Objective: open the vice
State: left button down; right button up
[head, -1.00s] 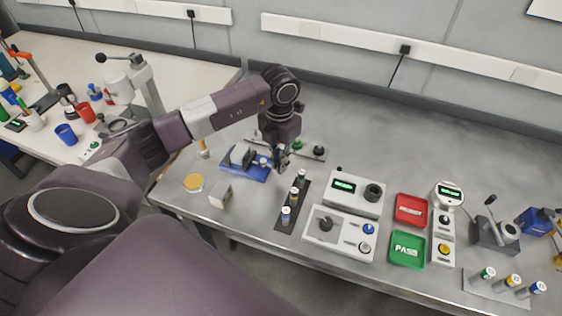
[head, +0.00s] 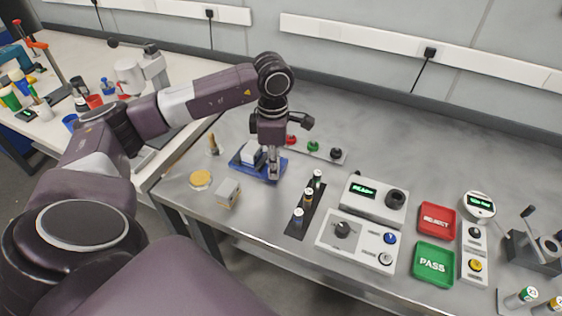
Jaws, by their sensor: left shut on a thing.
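The blue vice (head: 243,163) with its grey jaw block stands at the left part of the metal bench. My left gripper (head: 274,174) points down at the right end of the vice, where its handle lies. The left gripper is shut on the vice handle, which is mostly hidden behind the fingers. How far apart the vice jaws are cannot be made out. My right gripper is not in view.
A dark strip with several small cylinders (head: 298,217) stands to the right. Control boxes and red and green trays (head: 434,262) stand further right.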

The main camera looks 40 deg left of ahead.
pick_arm(q)
jog(key=shift+s+a+m+b, duration=0.25)
jog(key=shift+a+m+b, duration=0.45)
jog(key=shift+m, duration=0.5)
jog(key=shift+s+a+m+b, duration=0.15)
jog(key=shift+a+m+b, duration=0.35)
jog(key=shift+m, duration=0.4)
jog(key=shift+r, duration=0.1)
jog(key=c, duration=2)
grip_release()
notch_tip(320, 180, up, 12)
jog(key=shift+f, duration=0.1)
